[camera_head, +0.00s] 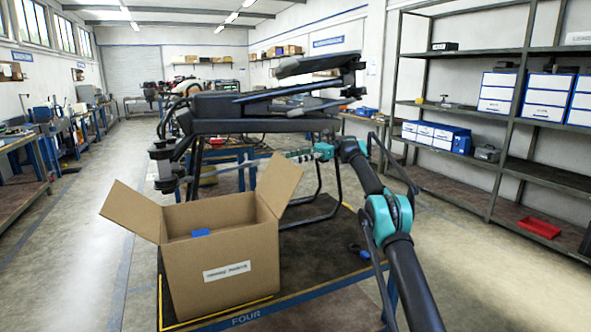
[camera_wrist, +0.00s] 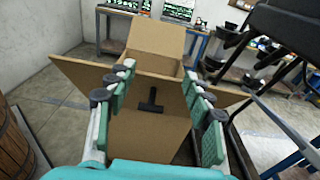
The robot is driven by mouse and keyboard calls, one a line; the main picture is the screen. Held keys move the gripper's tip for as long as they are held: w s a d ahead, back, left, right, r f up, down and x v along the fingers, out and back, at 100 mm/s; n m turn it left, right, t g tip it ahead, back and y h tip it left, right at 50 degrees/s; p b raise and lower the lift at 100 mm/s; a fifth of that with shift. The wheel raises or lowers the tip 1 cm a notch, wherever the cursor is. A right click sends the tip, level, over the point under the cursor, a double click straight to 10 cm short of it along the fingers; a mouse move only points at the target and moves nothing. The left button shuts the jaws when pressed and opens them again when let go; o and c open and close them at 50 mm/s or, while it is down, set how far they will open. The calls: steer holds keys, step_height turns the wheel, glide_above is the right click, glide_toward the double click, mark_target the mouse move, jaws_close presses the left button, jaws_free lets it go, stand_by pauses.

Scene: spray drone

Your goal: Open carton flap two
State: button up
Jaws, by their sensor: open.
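The brown cardboard carton (camera_head: 225,262) stands upright on the near end of the table, with a label on its front. Its left flap (camera_head: 134,210) leans outward and its right flap (camera_head: 279,183) stands up and tilts outward. A small blue item (camera_head: 200,233) shows at the opening. In the wrist view the carton (camera_wrist: 150,125) lies ahead, with flaps spread to both sides and one raised at the far side. A black T-shaped piece (camera_wrist: 150,101) is on its near face. My gripper (camera_wrist: 158,76) is open and empty, its fingers apart; in the head view it is behind the right flap.
A large dark folded drone (camera_head: 245,112) with landing legs stands on the table (camera_head: 335,300) behind the carton. Shelving (camera_head: 500,135) stands at the right. A wooden barrel (camera_wrist: 12,145) is at the left of the wrist view. The floor left of the table is clear.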

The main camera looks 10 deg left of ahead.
steer(key=shift+r, duration=0.8)
